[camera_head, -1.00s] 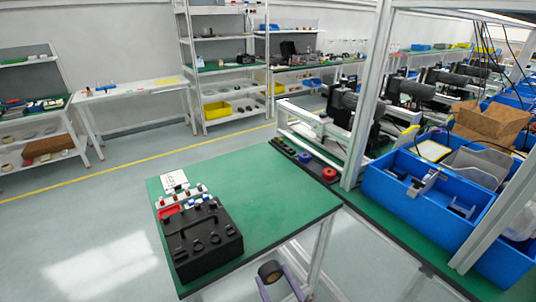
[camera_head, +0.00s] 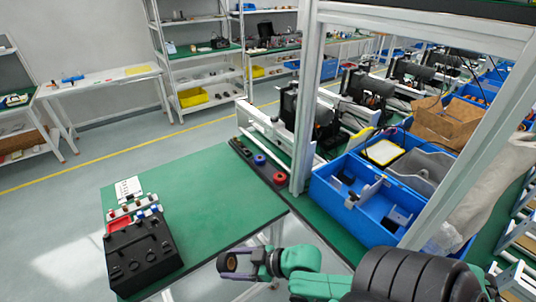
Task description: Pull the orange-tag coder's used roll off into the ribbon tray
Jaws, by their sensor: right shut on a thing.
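My right gripper (camera_head: 236,264) shows at the bottom middle, its green and black arm coming in from the right. It is shut on a small dark roll (camera_head: 229,262), in the air just off the front edge of the green table. The fingers hide part of the roll. My left gripper is not in view. Several dark coders (camera_head: 290,105) stand in a row along the back right; I cannot make out an orange tag. A small red tray (camera_head: 119,224) lies on the table at the left; I cannot tell if it is the ribbon tray.
A black case (camera_head: 142,255) stands on the green table (camera_head: 205,190) near its left front corner. A blue bin (camera_head: 345,210) and a white frame post (camera_head: 303,100) stand right. The table middle is clear.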

